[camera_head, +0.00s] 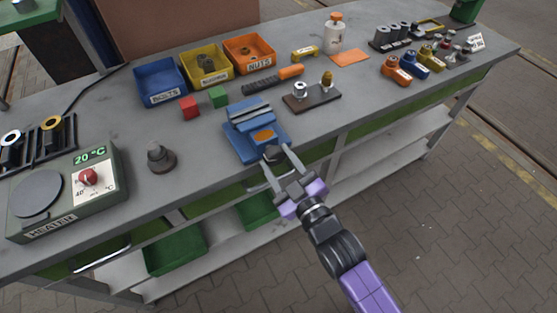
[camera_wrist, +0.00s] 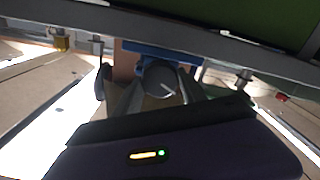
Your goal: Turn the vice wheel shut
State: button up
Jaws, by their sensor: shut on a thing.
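The blue vice (camera_head: 262,143) stands at the front edge of the workbench, with an orange-brown piece (camera_head: 264,136) visible at its jaws. The vice wheel (camera_head: 274,154) is a dark round knob on the side of the vice facing me. My gripper (camera_head: 275,165) reaches in from the front and its two fingers are shut on the wheel, one on each side. In the wrist view the dark wheel (camera_wrist: 161,79) with a pale line on its face sits between the fingertips, and part of the blue vice (camera_wrist: 150,52) shows behind it. The gap between the vice jaws is hard to judge.
Red (camera_head: 189,107) and green (camera_head: 218,97) blocks lie behind the vice. A dark stand (camera_head: 311,101) with small parts is to its right. Green bins (camera_head: 175,249) sit on the shelf below.

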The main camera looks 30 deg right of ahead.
jog(key=m, duration=0.6)
jog(key=shift+f, duration=0.1)
jog(key=m, duration=0.5)
jog(key=shift+m, duration=0.4)
jog(key=m, duration=1.1)
jog(key=shift+f+m+p, duration=0.1)
jog(key=shift+m+p, duration=0.2)
jog(key=shift+m, duration=0.1)
jog(key=m, duration=0.5)
jog(key=m+p, duration=0.1)
jog(key=m, duration=0.4)
jog(key=shift+m, duration=0.4)
jog(key=m, duration=0.5)
jog(key=shift+m+p, duration=0.3)
jog(key=shift+p, duration=0.1)
jog(key=shift+m+p, duration=0.45)
jog(key=shift+m, duration=2.05)
